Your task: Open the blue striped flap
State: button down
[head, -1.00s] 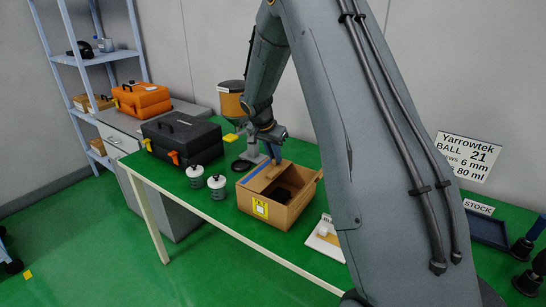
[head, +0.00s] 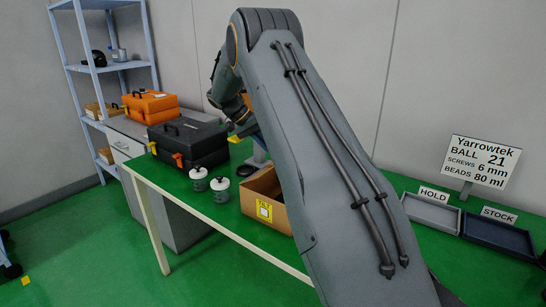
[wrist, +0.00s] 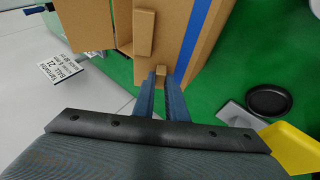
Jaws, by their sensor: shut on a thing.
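The cardboard box (head: 264,210) with a yellow label stands on the green table, its right part hidden behind my arm in the head view. The flap with the blue stripe (wrist: 195,38) fills the upper middle of the wrist view. It has a raised cardboard strip on its face and a small cardboard tab (wrist: 160,71) at its near edge. My gripper (wrist: 164,78) is shut on this tab between its two blue fingers. In the head view, the gripper is largely hidden, and the flap cannot be made out clearly.
Two white-lidded jars (head: 209,184) stand left of the box, with a black toolbox (head: 188,142) behind them. A HOLD tray (head: 431,212) and a STOCK tray (head: 498,236) lie to the right. A yellow piece (wrist: 290,146) and a black round dish (wrist: 268,100) show in the wrist view.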

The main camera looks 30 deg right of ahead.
jog(key=shift+w+a, duration=0.15)
dwell(0.3)
jog(key=c, duration=1.8)
grip_release()
jog(key=shift+o, duration=0.2)
jog(key=shift+r, duration=0.1)
jog(key=b+v, duration=0.2)
jog(key=v, duration=0.5)
jog(key=shift+w+a+r, duration=0.15)
jog(key=shift+w+a, duration=0.05)
jog(key=shift+a, duration=0.1)
